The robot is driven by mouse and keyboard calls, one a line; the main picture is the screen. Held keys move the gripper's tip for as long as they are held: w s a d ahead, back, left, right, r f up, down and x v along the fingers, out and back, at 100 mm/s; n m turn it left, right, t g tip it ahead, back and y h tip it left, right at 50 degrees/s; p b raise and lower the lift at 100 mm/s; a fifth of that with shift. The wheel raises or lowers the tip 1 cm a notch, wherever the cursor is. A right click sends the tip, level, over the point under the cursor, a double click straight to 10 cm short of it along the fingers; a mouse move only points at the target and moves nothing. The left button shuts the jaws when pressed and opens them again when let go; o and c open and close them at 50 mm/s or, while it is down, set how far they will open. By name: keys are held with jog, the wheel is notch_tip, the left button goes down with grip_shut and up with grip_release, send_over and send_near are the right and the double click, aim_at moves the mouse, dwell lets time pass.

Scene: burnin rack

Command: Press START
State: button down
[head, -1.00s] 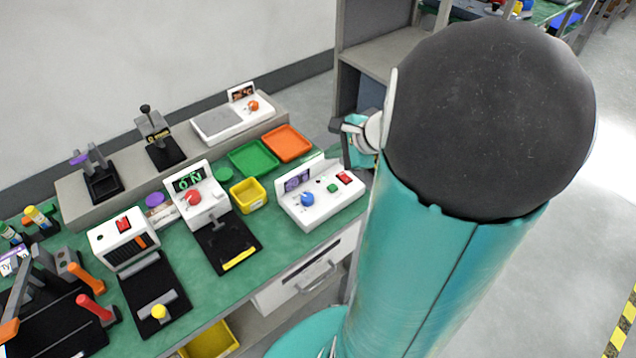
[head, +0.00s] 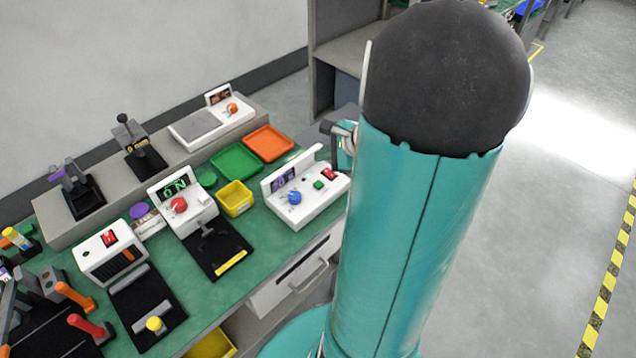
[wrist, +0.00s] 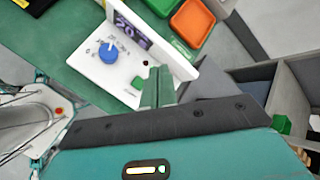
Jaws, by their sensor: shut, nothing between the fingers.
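A white control box (head: 306,196) stands at the right end of the green bench, with a blue knob (head: 295,197), a small green button (head: 318,184), a red switch (head: 330,174) and a purple display. The wrist view also shows the box (wrist: 103,66), its blue knob (wrist: 108,52) and the green button (wrist: 137,82). No START lettering is readable. My gripper (wrist: 157,84) is shut and empty. In the wrist view its green fingers appear just right of the green button and cover part of the box; I cannot tell whether they touch it.
Left of the box are a yellow bin (head: 235,199), a green tray (head: 236,163) and an orange tray (head: 268,144). A white unit with a red knob (head: 179,205) stands further left. A grey shelf (head: 345,50) rises behind. The floor at right is clear.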

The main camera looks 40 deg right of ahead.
aim_at(322, 185)
jog(key=shift+a+f, duration=0.1)
jog(key=shift+f, duration=3.4)
jog(key=shift+f, duration=0.4)
jog(key=shift+f, duration=0.5)
jog(key=shift+r, duration=0.95)
jog(key=shift+r, duration=2.5)
